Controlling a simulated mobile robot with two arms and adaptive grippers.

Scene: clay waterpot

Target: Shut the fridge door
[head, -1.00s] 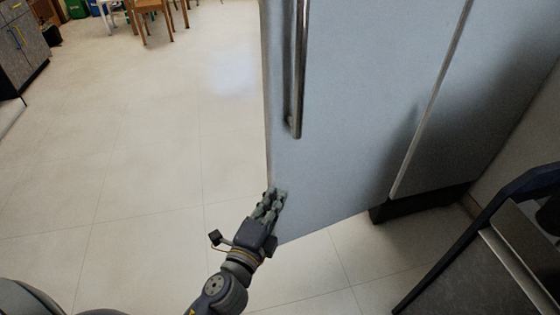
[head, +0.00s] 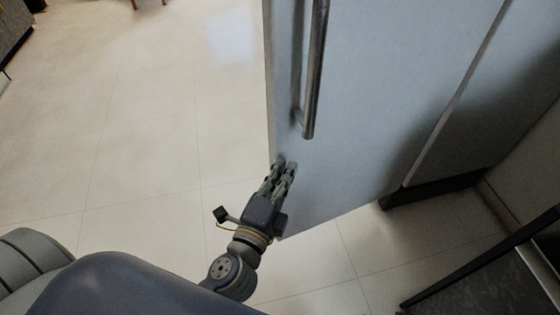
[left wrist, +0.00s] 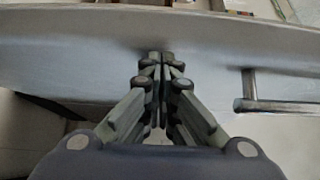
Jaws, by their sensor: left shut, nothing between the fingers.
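The fridge door (head: 370,110) is a tall light blue-grey panel, standing open at an angle to the fridge body (head: 490,120). Its long metal handle (head: 315,75) runs down near the free left edge. My left gripper (head: 284,166) is shut and empty, with its fingertips at the door's outer face near the lower left corner, below the handle. In the left wrist view the closed fingers (left wrist: 161,60) point at the door face (left wrist: 75,60), and the handle (left wrist: 275,105) lies to their right. I cannot tell for certain whether the tips touch. My right gripper is not in view.
Pale tiled floor (head: 150,140) is free to the left of the door. A dark-framed piece of furniture (head: 500,270) stands at the lower right, near the fridge's dark base (head: 435,190). A grey cabinet edge (head: 12,30) shows at the far upper left.

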